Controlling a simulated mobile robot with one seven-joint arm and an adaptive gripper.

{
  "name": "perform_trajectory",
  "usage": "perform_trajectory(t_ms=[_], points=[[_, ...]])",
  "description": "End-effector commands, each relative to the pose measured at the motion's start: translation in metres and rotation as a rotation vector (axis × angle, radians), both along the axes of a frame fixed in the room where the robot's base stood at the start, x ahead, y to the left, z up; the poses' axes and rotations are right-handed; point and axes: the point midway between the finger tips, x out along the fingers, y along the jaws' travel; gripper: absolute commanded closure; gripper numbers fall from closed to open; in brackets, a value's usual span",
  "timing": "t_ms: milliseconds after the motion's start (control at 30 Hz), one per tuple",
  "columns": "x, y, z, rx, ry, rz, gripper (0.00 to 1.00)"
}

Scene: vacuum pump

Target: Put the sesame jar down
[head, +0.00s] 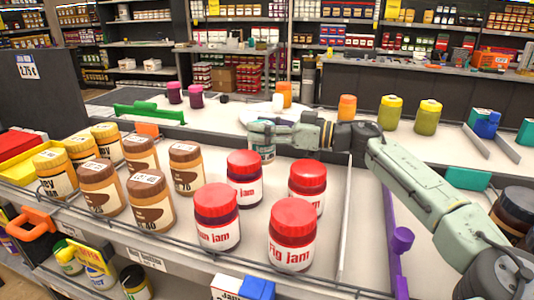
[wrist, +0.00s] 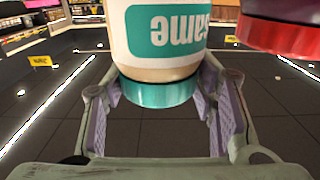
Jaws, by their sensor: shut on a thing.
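The sesame jar (head: 263,151) shows only partly in the head view, below and behind my gripper (head: 262,132), near the back edge of the jar shelf. In the wrist view the sesame jar (wrist: 165,40) fills the top middle. It has a pale body, a teal label whose lettering appears upside down, and a teal lid (wrist: 160,92). My gripper's two fingers stand on either side of the jar, shut on it. The jar's base is out of the wrist view. Whether it touches the shelf cannot be told.
Several red-lidded jam jars (head: 244,178) stand in front of my gripper, and several brown-labelled jars (head: 186,167) stand to the left. A divider (head: 345,215) runs along the right of the jam jars. A white plate (head: 262,112) lies behind. A red item (wrist: 280,25) is close in the wrist view.

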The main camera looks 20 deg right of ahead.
Motion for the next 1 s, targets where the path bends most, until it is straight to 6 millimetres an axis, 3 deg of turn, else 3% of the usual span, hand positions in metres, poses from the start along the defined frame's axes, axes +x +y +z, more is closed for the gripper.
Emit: perform_trajectory(t_ms=[433, 867, 900, 1000], points=[[0.0, 0.0, -0.046, 0.002, -0.001, -0.001, 0.92], [0.0, 0.0, -0.054, 0.0, -0.002, -0.001, 0.92], [0.0, 0.0, -0.055, -0.002, -0.001, -0.001, 0.47], [0.0, 0.0, -0.055, -0.002, -0.001, -0.001, 0.4]])
